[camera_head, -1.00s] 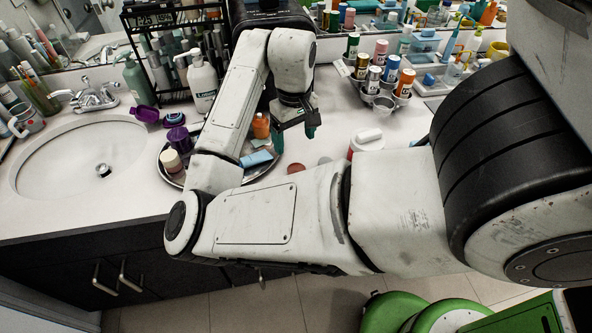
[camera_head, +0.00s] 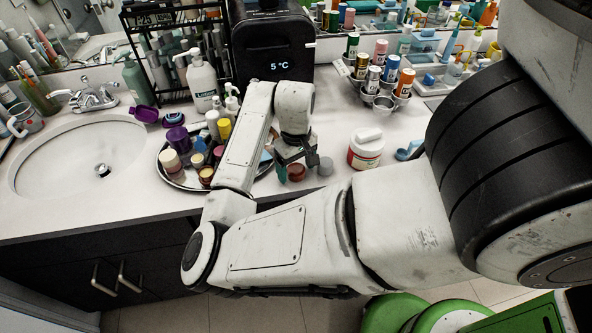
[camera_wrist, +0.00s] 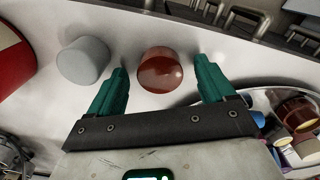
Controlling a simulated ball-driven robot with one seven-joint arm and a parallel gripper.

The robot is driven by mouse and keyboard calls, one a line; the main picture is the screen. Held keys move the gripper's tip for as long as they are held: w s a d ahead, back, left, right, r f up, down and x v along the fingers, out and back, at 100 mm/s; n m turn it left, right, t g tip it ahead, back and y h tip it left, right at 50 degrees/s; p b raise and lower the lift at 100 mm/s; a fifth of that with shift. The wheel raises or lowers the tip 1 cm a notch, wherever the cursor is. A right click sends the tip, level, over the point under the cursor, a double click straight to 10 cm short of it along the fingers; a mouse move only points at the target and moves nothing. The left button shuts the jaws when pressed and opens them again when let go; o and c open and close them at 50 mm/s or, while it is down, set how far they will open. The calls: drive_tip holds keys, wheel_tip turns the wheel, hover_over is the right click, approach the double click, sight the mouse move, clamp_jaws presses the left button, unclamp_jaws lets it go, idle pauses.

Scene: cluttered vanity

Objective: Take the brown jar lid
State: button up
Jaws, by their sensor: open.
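The brown jar lid (camera_wrist: 160,71) is a round, shiny reddish-brown cap lying on the white counter. In the wrist view it sits between and just beyond the two green fingertips of my gripper (camera_wrist: 160,80). My gripper is open and empty, and I see no contact with the lid. In the head view the lid (camera_head: 296,172) shows just beside the fingers of my gripper (camera_head: 297,168), near the counter's front edge. A grey round lid (camera_wrist: 84,60) lies to the left of the brown lid in the wrist view, and to its right in the head view (camera_head: 325,166).
A round metal tray (camera_head: 175,181) with several small bottles stands to the left. A white jar with a red label (camera_head: 366,150) stands to the right. A black appliance (camera_head: 270,45) is behind my arm. The counter between lids and appliance is mostly clear.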

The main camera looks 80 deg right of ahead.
drive_tip(key=shift+c, duration=0.2)
drive_tip(key=c, duration=1.1)
drive_tip(key=shift+o, duration=0.2)
drive_tip(key=shift+r, duration=0.15)
